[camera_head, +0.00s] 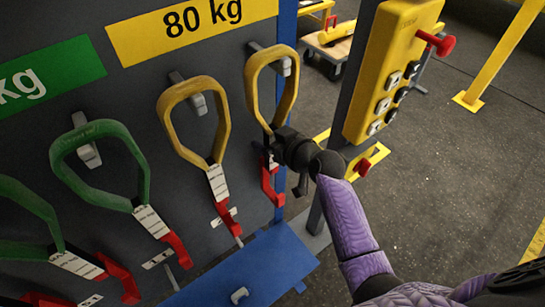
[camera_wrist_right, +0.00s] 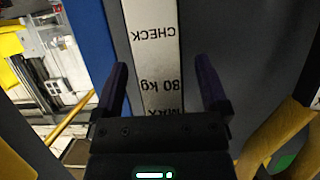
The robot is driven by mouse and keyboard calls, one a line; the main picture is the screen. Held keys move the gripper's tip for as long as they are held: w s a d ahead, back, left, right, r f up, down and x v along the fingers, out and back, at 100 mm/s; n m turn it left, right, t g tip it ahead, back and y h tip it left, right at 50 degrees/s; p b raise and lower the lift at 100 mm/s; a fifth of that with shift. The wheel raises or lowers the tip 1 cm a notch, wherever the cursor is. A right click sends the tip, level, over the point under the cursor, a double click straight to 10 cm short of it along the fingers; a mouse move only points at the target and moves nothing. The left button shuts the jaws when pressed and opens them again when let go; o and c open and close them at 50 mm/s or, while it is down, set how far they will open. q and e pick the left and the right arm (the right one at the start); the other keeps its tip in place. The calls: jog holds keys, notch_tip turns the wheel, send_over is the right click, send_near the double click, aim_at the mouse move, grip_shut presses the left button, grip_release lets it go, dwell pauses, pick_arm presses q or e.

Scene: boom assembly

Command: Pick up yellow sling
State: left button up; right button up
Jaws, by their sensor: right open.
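Two yellow slings hang from hooks on the dark panel in the head view. The right yellow sling (camera_head: 253,92) is a loop with a red hook (camera_head: 268,182) below it. The left yellow sling (camera_head: 168,122) has a white tag and a red hook. My right gripper (camera_head: 272,148) is at the lower end of the right yellow sling and hides part of it. In the right wrist view, its fingers (camera_wrist_right: 161,68) are open on either side of a white tag strip (camera_wrist_right: 153,50) reading "80 kg" and "CHECK". Contact cannot be told. My left gripper is out of view.
Green slings (camera_head: 57,165) hang at the left. A yellow sign (camera_head: 150,40) reads "80 kg". A yellow control box (camera_head: 385,75) with a red knob (camera_head: 436,43) stands close right of my right gripper on a grey post. A blue ledge (camera_head: 250,268) lies below. Open floor is at the right.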

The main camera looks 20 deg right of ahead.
grip_shut()
jog(key=shift+r, duration=0.1)
dwell(1.2)
